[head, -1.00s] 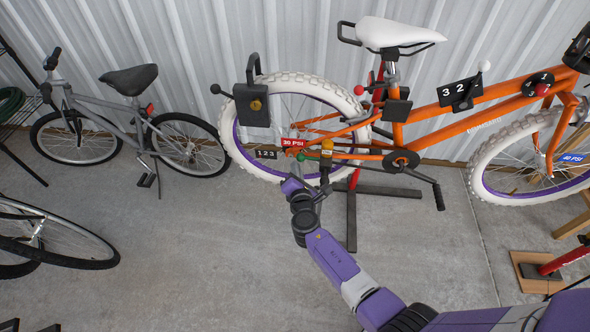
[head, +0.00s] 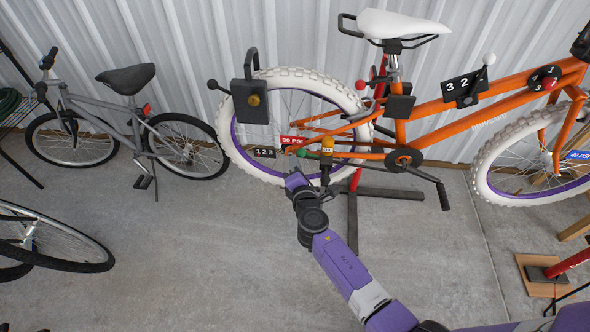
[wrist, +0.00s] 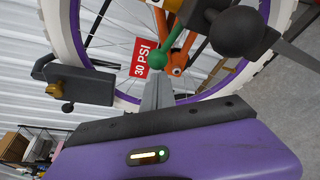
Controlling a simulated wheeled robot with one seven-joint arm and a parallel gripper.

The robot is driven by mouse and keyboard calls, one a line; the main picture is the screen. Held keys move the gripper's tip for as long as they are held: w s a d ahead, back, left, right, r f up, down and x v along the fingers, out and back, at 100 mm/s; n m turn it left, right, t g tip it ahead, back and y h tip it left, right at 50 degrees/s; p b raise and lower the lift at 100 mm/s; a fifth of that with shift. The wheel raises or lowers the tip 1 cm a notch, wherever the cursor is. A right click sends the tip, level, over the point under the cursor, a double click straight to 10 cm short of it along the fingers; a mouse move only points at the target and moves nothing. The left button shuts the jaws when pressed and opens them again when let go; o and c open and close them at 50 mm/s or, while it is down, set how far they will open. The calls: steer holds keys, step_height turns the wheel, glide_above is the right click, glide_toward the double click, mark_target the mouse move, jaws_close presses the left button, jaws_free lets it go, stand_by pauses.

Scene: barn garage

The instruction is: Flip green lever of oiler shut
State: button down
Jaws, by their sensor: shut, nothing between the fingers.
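The oiler is a small yellow and black unit (head: 327,149) by the rear hub of the orange bike. Its green lever (head: 308,153) points left from it in the head view. In the wrist view the green lever (wrist: 172,40) slants from the yellow oiler body (wrist: 198,18) down to a green ball end. A black ball (wrist: 238,31) is beside it. My gripper (wrist: 157,84) is shut and empty, its tips close below the green ball; I cannot tell if they touch. In the head view my gripper's purple body (head: 297,181) is just below the lever.
The orange bike (head: 440,118) is held on a red and black stand. A black lock (head: 250,97) hangs at the rear wheel (head: 226,135). A red 30 PSI tag (wrist: 141,57) is left of the lever.

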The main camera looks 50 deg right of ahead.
mark_target(301, 155)
steer(key=r+m+b, duration=0.1)
steer(key=m+b, duration=0.1)
steer(key=b, duration=0.1)
steer(key=s+d+r+m+t+b, duration=0.1)
steer(key=m+b, duration=0.1)
steer(key=b, duration=0.1)
steer(key=r+m+t+b, duration=0.1)
steer(key=r+m+b, duration=0.1)
steer(key=b, duration=0.1)
steer(key=shift+s+d+h, duration=0.15)
steer(key=shift+s+h, duration=0.1)
steer(key=shift+h, duration=0.05)
